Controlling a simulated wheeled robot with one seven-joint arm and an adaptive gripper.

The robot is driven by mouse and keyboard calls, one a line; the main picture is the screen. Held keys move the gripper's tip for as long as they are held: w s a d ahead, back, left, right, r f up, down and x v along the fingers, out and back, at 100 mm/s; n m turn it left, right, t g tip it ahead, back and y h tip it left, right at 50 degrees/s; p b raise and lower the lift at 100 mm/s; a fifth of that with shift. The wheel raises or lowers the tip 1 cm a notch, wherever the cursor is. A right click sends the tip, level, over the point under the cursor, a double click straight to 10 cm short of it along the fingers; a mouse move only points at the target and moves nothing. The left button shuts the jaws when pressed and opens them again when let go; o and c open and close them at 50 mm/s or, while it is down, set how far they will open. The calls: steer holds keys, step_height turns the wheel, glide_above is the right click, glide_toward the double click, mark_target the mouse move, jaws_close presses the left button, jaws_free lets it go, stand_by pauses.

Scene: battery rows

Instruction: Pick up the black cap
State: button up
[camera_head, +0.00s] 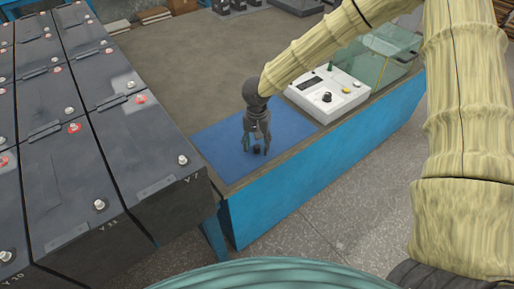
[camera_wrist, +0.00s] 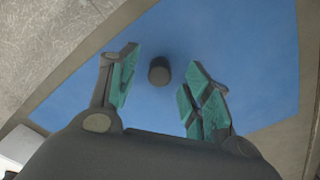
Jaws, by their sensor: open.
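The black cap (camera_wrist: 159,74) is a small dark cylinder on the blue mat (camera_wrist: 265,55). In the wrist view it shows beyond and between my two fingertips, with blue mat visible on both sides of it. My gripper (camera_wrist: 160,90) is open and empty, with teal pads on its fingers. In the head view my gripper (camera_head: 256,147) points down at the mat, and the cap (camera_head: 257,149) shows as a dark spot between the fingertips. I cannot tell how high the fingertips are above the mat.
A white control box (camera_head: 328,94) with knobs stands to the right of the mat, beside a clear glass case (camera_head: 385,48). Rows of large dark batteries (camera_head: 60,160) fill the left. The brown bench top (camera_head: 185,70) behind the mat is mostly clear.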

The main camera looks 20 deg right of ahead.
steer(key=shift+d+f, duration=0.1)
steer(key=shift+f, duration=0.55)
steer(key=c, duration=0.8)
steer(key=shift+c, duration=0.2)
